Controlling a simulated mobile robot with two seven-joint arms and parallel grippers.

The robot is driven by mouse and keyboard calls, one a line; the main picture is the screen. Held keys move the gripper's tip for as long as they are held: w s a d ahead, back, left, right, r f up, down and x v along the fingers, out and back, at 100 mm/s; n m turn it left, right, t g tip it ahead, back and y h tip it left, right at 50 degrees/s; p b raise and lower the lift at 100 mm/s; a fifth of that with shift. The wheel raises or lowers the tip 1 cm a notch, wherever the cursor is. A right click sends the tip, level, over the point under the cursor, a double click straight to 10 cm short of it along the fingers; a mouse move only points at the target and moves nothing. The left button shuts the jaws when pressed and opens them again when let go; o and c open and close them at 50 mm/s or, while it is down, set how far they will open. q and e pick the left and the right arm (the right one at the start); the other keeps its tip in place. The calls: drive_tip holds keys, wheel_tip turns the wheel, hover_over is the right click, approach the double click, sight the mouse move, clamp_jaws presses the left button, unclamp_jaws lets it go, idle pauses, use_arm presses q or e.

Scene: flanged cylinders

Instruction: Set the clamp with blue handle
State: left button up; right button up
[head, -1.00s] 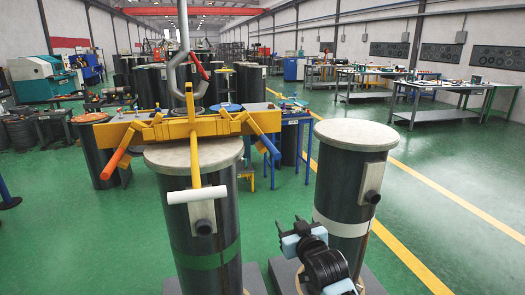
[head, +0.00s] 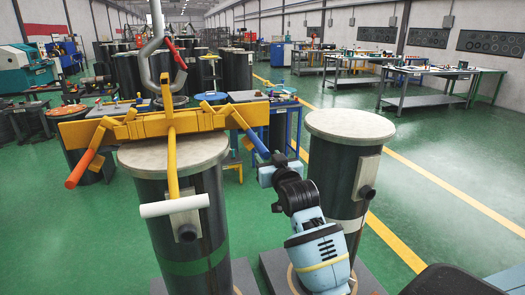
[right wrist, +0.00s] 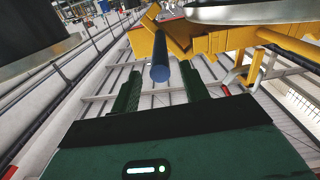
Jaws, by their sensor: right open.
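The blue handle (head: 250,135) slants down to the right from the yellow clamp frame (head: 130,125), which lies across the lid of the left flanged cylinder (head: 180,152). The frame's orange handle (head: 83,168) and white handle (head: 174,206) point down at the left and front. My right gripper (head: 268,162) is at the lower end of the blue handle. In the right wrist view, its green fingers (right wrist: 160,78) are open, with the blue handle's end (right wrist: 160,72) in line between them; I cannot tell how deep it sits. My left gripper is out of view.
A second flanged cylinder (head: 350,126) stands to the right, close to my right arm. A grey hook (head: 158,70) hangs above the clamp frame. A blue table (head: 285,110) stands behind. Green floor is open at the right.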

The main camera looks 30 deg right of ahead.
sight(263, 150)
drive_tip(key=shift+x, duration=2.85)
clamp_jaws()
